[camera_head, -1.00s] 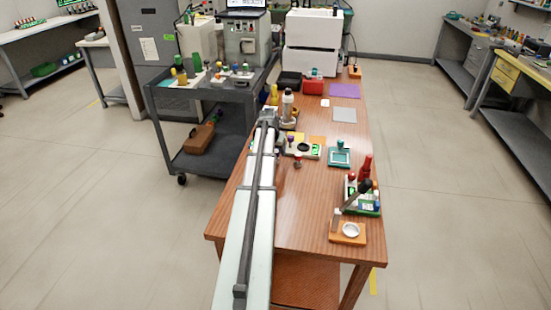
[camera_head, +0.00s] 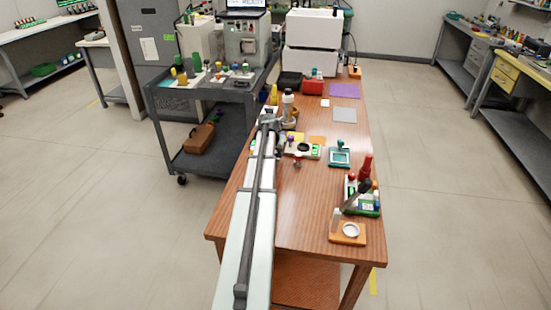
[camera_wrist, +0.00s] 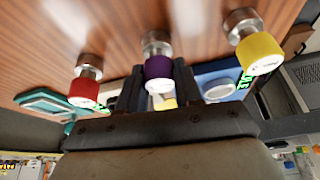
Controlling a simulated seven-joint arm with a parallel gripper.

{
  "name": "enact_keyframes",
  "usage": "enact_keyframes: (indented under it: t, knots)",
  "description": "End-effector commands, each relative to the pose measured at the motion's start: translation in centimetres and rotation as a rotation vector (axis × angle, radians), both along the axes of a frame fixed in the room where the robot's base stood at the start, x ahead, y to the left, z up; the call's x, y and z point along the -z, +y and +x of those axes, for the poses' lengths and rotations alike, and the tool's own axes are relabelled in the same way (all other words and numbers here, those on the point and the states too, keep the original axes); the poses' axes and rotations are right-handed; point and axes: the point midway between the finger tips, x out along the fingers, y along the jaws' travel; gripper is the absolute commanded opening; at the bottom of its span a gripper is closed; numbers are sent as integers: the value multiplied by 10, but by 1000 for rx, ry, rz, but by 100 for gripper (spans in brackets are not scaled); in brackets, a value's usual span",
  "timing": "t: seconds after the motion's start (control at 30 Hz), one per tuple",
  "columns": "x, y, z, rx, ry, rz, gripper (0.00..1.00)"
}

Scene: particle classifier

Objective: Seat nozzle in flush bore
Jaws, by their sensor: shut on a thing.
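My gripper (camera_wrist: 158,88) has its two dark fingers on either side of a purple-collared nozzle (camera_wrist: 158,67) with a metal end, and is shut on it. The metal end points to the wooden surface. A red-collared nozzle (camera_wrist: 84,90) stands to its left and a yellow-collared one (camera_wrist: 259,54) to its right, both apart from the fingers. In the head view a red piece (camera_head: 297,160) stands in front of a pale block (camera_head: 314,152) with green displays and a dark round spot (camera_head: 304,148). I cannot tell which opening is the flush bore. My arm partly hides this area.
A teal-framed tray (camera_head: 339,158) lies to the right of the block. A rack with red and green parts (camera_head: 365,190) and an orange stand (camera_head: 348,232) sit at the table's right edge. The wooden tabletop (camera_head: 300,210) between my arm and the stand is clear.

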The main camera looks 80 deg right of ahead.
Motion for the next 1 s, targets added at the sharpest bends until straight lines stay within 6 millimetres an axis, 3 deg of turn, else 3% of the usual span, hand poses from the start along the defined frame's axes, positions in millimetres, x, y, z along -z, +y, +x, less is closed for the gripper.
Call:
enact_keyframes:
  t: [0.37,1.0]
  knots:
    - [-5,0,0,0,0,-1,1]
    - [-92,0,0,0,0,-1,1]
